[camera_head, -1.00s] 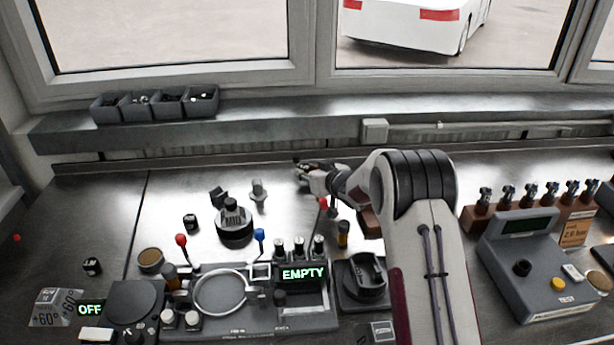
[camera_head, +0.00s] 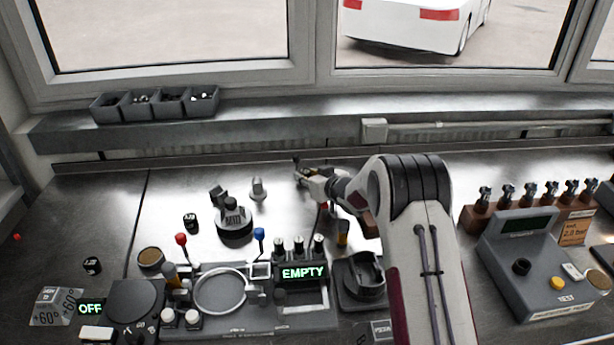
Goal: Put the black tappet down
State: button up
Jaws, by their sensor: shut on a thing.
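My gripper (camera_head: 303,176) reaches to the left over the back of the bench, near its rear edge. It is shut on a small dark thing at its fingertips, which I take to be the black tappet; the fingers hide most of it. I cannot tell whether it touches the bench. Other small black cylinders with white markings stand on the bench, one at the left (camera_head: 92,265) and one near the middle (camera_head: 191,223).
A round black part (camera_head: 234,222) and a grey metal piece (camera_head: 258,189) stand left of my gripper. A fixture with an "EMPTY" display (camera_head: 303,273) and upright levers lies in front. A wooden rack (camera_head: 480,211) and a tester (camera_head: 545,265) are at the right.

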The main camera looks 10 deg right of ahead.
aim_at(307, 176)
jog(key=shift+s+f, duration=0.2)
jog(key=shift+f, duration=0.45)
jog(key=o, duration=1.1)
jog(key=shift+f, duration=0.1)
jog(key=shift+r, duration=0.6)
jog(key=shift+r+v, duration=0.25)
jog(key=shift+v, duration=2.1)
jog(key=shift+r, duration=3.6)
